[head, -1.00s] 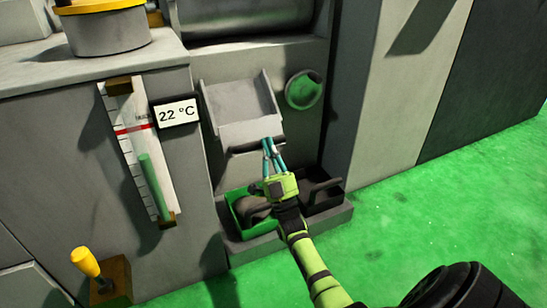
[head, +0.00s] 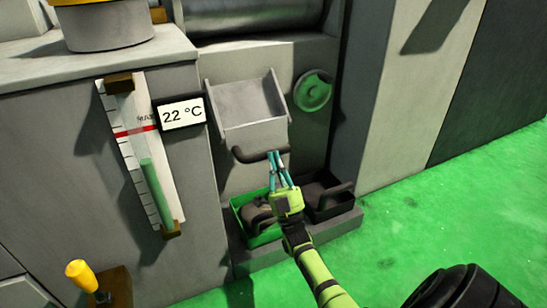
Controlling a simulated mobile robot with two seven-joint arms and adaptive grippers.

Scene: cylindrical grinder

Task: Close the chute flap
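The chute flap (head: 247,104) is a grey tray-like panel with raised side walls on the machine front, tilted outward at the top. A dark bar handle (head: 248,157) sits at its lower edge. My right gripper (head: 277,156) reaches up from below, and its two teal fingers overlap the right part of the handle in the picture. The fingers are close together; I cannot tell whether they grip the handle or only lie in front of it. My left gripper is not in view.
Below the flap, a green bin (head: 262,237) and a black bin (head: 327,211) stand in a grey trough. A round green knob (head: 313,92) is right of the flap. A thermometer scale (head: 150,165) and a 22 °C label (head: 182,114) are left.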

